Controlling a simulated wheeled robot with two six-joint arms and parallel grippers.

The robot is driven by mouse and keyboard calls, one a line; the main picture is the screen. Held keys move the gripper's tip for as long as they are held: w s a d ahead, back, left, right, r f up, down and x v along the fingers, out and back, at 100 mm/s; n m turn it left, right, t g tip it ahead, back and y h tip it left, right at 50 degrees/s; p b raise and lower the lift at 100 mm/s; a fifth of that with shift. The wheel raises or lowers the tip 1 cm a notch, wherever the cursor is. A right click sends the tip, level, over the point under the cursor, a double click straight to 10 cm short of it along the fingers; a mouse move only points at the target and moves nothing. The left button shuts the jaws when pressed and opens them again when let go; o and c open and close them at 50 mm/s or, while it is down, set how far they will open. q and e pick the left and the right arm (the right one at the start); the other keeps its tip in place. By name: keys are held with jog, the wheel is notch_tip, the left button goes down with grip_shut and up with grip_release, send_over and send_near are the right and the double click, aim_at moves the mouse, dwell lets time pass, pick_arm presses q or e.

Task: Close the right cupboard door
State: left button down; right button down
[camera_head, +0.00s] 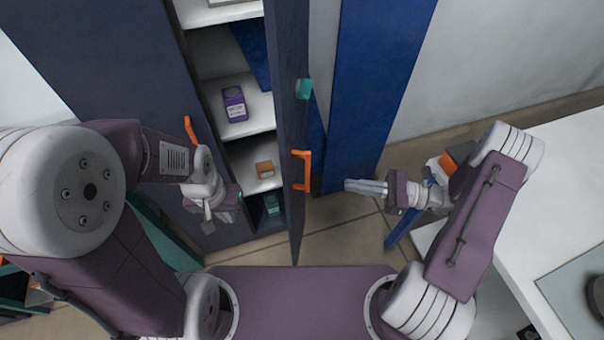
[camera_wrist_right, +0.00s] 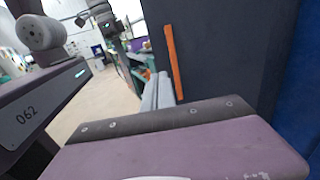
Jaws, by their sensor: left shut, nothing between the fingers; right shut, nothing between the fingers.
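The right cupboard door (camera_head: 287,110) is dark blue and stands open, seen nearly edge-on in the head view. Its orange handle (camera_head: 303,170) is on the face turned to the right. My right gripper (camera_head: 347,186) is shut and empty, to the right of that face and apart from the handle in the head view. In the right wrist view the door (camera_wrist_right: 215,50), its handle (camera_wrist_right: 173,62) and my grey fingers (camera_wrist_right: 158,85) show; the fingers are just left of the handle. My left gripper (camera_head: 208,222) is shut and empty, in front of the cupboard's left side.
The open cupboard shelves (camera_head: 250,105) hold a purple box (camera_head: 235,104), a small brown box (camera_head: 265,169) and a teal item (camera_head: 271,204). The left door (camera_head: 110,60) looks shut, with an orange handle (camera_head: 190,129). A blue panel (camera_head: 375,80) stands behind; a white table (camera_head: 540,180) is at right.

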aim_at(290, 176)
jog(key=a+p, duration=0.1)
jog(key=a, duration=0.3)
jog(key=w+a+p, duration=0.1)
jog(key=a, duration=0.3)
jog(key=w+a+p, duration=0.1)
jog(key=a+p, duration=0.1)
jog(key=a, duration=0.3)
jog(key=shift+w+a, duration=0.1)
jog(key=shift+w, duration=0.05)
jog(key=shift+w+a, duration=0.1)
jog(key=shift+a, duration=0.3)
